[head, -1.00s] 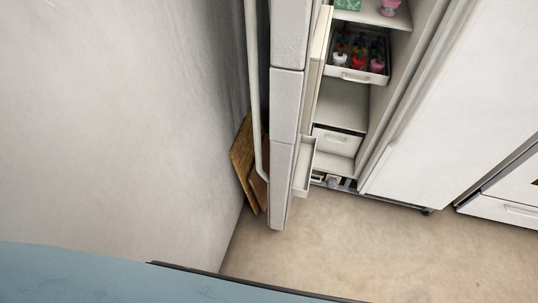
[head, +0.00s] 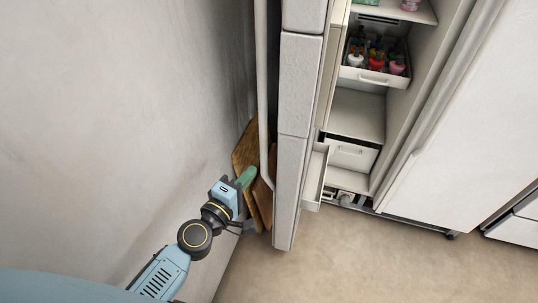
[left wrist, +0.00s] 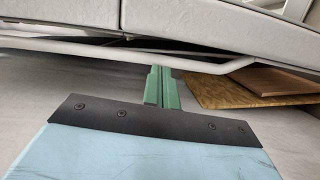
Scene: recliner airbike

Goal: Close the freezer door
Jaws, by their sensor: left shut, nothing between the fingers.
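The freezer door (head: 300,110) stands wide open, seen nearly edge-on in the head view, with a long pale handle (head: 262,100) on its wall side. The open freezer compartment (head: 355,113) shows to its right. My left gripper (head: 247,176) is in the narrow gap between the wall and the door, near the lower end of the handle. In the left wrist view its green fingers (left wrist: 162,86) are together and empty, just short of the handle bar (left wrist: 190,62). Whether they touch it I cannot tell. My right gripper is not in view.
Brown wooden boards (head: 246,150) lean in the corner behind the door, close to my left gripper. The wall (head: 110,110) is close on the left. A drawer with bottles (head: 373,77) sits inside the freezer. The floor (head: 350,255) in front is clear.

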